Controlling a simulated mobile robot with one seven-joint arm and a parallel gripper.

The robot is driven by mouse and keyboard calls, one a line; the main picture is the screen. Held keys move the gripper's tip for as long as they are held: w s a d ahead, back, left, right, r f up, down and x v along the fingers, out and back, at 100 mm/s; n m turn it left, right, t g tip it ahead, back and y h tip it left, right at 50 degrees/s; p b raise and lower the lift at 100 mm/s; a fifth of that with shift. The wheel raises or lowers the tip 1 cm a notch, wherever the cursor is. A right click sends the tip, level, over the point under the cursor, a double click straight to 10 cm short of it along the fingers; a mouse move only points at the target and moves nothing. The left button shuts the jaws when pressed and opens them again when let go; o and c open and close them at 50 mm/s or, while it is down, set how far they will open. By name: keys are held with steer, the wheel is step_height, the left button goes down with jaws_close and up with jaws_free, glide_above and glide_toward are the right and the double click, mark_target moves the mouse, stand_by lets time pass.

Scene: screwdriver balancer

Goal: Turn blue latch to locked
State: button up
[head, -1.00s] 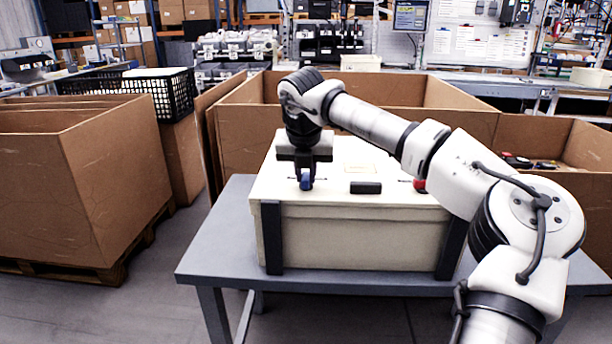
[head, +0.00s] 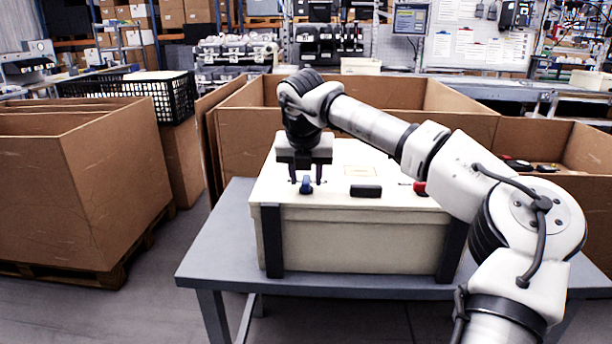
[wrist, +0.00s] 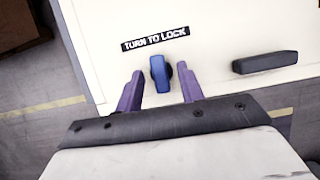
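The blue latch (head: 306,185) sits on the top of the cream box (head: 340,228), near its front left corner. In the wrist view the latch (wrist: 160,73) is a blue knob on a dark round base, its handle pointing nearly straight up and down in the picture, just below a "TURN TO LOCK" label (wrist: 155,39). My gripper (head: 306,180) points down over the latch. In the wrist view its two fingers (wrist: 160,88) are apart, one on each side of the latch, with gaps between. Whether the fingertips reach the lid is unclear.
A black handle (head: 366,191) lies on the lid to the right of the latch, and a red part (head: 420,188) is farther right, beside my arm. The box stands on a grey table (head: 226,240). Large cardboard bins (head: 85,190) surround the table on the left and behind.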

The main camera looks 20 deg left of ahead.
steer(key=v, duration=1.3)
steer(key=shift+s+r, duration=0.15)
steer(key=shift+r, duration=0.1)
